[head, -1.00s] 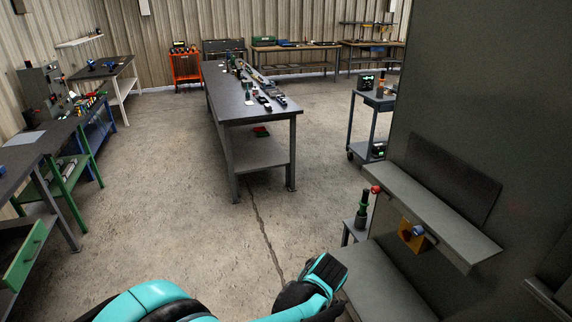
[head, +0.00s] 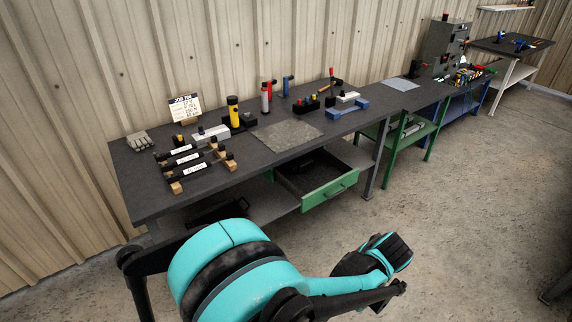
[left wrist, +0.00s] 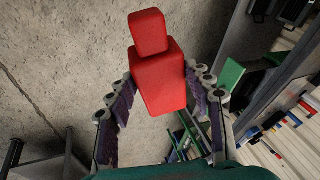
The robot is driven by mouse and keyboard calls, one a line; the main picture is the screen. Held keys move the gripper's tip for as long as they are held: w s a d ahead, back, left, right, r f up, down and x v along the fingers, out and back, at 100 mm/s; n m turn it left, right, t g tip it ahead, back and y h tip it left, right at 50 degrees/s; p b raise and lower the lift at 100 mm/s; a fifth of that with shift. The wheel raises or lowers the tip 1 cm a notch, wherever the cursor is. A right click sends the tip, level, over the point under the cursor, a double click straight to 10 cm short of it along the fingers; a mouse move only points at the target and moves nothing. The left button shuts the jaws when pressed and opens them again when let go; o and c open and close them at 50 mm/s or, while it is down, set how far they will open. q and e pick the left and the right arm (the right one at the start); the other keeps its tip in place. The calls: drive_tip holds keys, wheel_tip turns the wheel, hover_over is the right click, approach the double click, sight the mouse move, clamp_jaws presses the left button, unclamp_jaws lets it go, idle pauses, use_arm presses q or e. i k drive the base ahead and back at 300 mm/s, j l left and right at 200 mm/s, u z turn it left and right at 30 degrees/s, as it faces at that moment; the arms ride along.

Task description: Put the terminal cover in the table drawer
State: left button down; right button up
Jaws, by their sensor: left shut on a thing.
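In the left wrist view my left gripper (left wrist: 161,88) is shut on a red stepped block (left wrist: 158,70), a smaller block joined to a larger one. It appears to be the terminal cover. In the head view my left arm reaches in from the bottom, and I cannot make out the red block there. The table drawer (head: 331,192) has a green front and hangs pulled out under the dark workbench (head: 235,166). Its inside is dark, and some dark thing seems to lie at the back. My arm is in front of the drawer, apart from it. My right gripper is not in view.
On the bench are black bars on wooden blocks (head: 175,187), a grey mat (head: 287,136), a yellow torch (head: 233,112), a blue-handled tool (head: 347,108) and a job card (head: 185,108). A green stand (head: 412,137) is to the right. The floor (head: 470,210) in front is clear.

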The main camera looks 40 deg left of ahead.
sight(315, 184)
drive_tip(key=i+u, duration=0.2)
drive_tip(key=i, duration=0.35)
drive_tip(key=i+u, duration=0.25)
drive_tip(key=i, duration=0.35)
drive_tip(key=i+l+u, duration=0.2)
drive_tip(key=i, duration=0.35)
drive_tip(key=i+l+u, duration=0.3)
drive_tip(key=i+u, duration=0.15)
drive_tip(key=i+l+u, duration=0.4)
drive_tip(key=i+l, duration=0.05)
drive_tip(key=i, duration=0.1)
